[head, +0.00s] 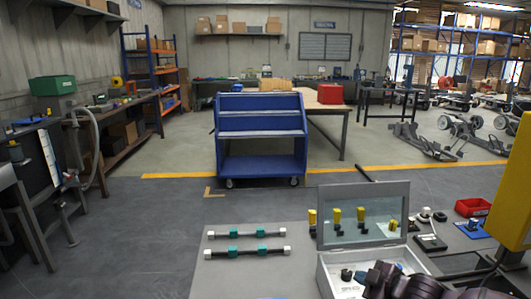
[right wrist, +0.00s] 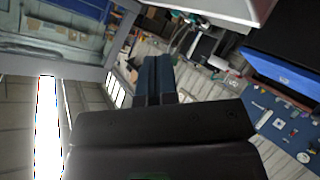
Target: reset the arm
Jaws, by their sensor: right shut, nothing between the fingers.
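My right arm (head: 400,284) comes in at the bottom right of the head view, over the open case on the table. In the right wrist view my right gripper (right wrist: 155,72) shows two dark fingers side by side, shut with nothing between them. That wrist view looks tilted across the room, and the fingers touch nothing that I can see. In the head view the fingertips are hard to tell from the dark parts by the case. My left gripper is in neither view.
The open case (head: 327,268) with a raised clear lid stands on the grey table (head: 222,280). Two bars with teal clamps (head: 247,234) lie to its left. A red bin (head: 473,207) and a yellow post (head: 512,190) are at right. A blue cart (head: 262,172) stands beyond.

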